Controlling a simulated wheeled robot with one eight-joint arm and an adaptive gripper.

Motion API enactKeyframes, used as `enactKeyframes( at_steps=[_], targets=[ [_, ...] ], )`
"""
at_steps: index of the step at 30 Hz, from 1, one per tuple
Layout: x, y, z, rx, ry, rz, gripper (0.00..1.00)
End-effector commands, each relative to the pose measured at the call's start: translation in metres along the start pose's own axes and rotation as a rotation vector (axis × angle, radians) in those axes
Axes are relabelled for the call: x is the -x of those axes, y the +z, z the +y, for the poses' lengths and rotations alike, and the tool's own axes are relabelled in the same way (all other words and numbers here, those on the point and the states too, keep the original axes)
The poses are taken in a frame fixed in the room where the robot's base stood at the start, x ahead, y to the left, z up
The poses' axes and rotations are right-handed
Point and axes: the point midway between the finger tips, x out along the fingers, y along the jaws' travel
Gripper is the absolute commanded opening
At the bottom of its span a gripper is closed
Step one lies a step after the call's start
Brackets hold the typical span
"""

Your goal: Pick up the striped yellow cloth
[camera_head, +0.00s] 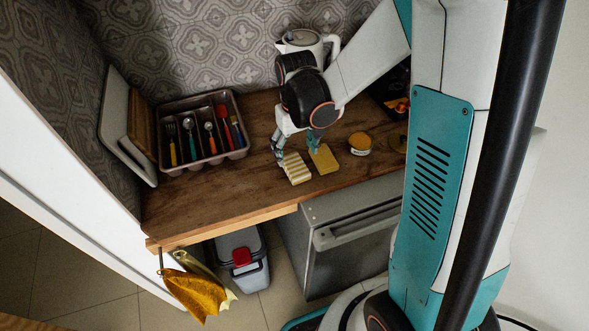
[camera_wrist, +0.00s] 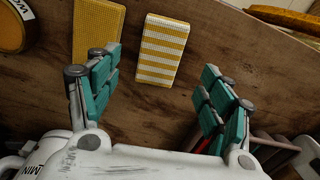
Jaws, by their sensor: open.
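The striped yellow cloth (camera_head: 297,169) is a small flat yellow-and-white rectangle lying on the wooden counter (camera_head: 195,205), near its front edge. It also shows in the wrist view (camera_wrist: 163,48), at upper middle. My gripper (camera_head: 297,150) is open and empty, with its teal fingers pointing down just behind the cloth in the head view. In the wrist view my gripper (camera_wrist: 160,72) has a finger on either side, and the cloth lies beyond and roughly between the tips. I cannot tell the exact height of the tips above the counter.
A plain yellow cloth (camera_head: 324,159) lies close beside the striped one, near one finger. A yellow-lidded jar (camera_head: 360,141) stands to its right. A cutlery tray (camera_head: 163,171) is at the left, and a white kettle (camera_head: 305,42) stands behind. Bare counter lies left of the striped cloth.

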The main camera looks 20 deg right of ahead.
Motion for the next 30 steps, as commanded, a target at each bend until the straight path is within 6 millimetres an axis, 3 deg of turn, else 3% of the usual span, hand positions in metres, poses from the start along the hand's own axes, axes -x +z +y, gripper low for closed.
enactKeyframes(
  at_steps=[8, 18, 25, 26, 30],
  targets=[
    [-0.017, 0.0, 0.0, 0.0, 0.0, 0.0, 0.73],
    [-0.061, -0.001, -0.001, 0.0, 0.0, 0.0, 0.73],
    [-0.062, 0.0, -0.001, 0.0, 0.0, 0.0, 0.73],
    [-0.062, 0.0, -0.001, 0.0, 0.0, 0.0, 0.71],
    [-0.062, -0.001, -0.001, 0.0, 0.0, 0.0, 0.39]
  ],
)
